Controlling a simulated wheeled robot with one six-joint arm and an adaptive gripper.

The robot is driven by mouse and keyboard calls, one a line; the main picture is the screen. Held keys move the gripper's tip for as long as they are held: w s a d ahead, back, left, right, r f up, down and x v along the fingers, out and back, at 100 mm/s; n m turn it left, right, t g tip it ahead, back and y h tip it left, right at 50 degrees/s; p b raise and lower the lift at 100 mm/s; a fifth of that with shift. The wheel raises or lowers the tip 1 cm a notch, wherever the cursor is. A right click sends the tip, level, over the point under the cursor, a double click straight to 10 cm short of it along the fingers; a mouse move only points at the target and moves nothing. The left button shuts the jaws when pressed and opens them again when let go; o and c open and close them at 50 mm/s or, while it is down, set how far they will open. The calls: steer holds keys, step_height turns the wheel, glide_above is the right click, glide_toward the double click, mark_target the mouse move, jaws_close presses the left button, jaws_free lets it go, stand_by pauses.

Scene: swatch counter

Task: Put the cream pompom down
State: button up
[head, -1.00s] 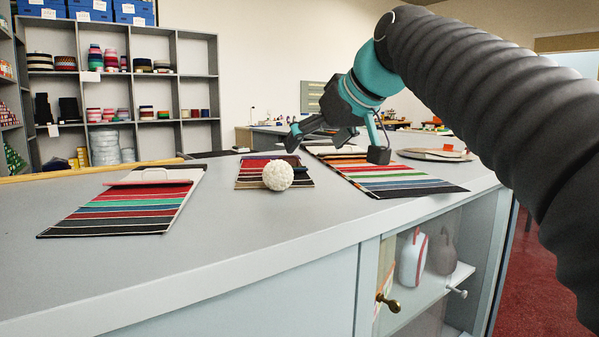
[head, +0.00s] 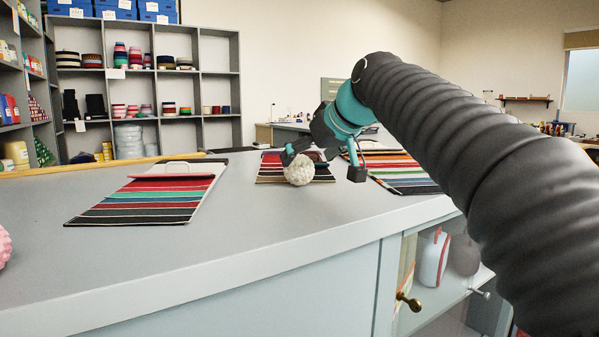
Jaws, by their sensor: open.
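The cream pompom (head: 298,171) is a round, fluffy ball resting on the counter at the front of the middle swatch card (head: 268,179). My gripper (head: 325,165) is open, with its two fingers spread wide. One fingertip shows just behind the upper left of the pompom and the other hangs to its right. Whether either finger touches the pompom cannot be told from this view.
A striped swatch card (head: 146,199) lies to the left, another (head: 405,176) to the right, partly behind my arm. A pink pompom (head: 3,246) is cut off at the left edge. The grey counter (head: 225,225) is bare in front.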

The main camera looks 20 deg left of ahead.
mark_target(299, 167)
steer(key=x, duration=0.4)
steer(key=shift+s+a+f, duration=0.1)
steer(key=shift+s+f, duration=0.1)
steer(key=c, duration=1.1)
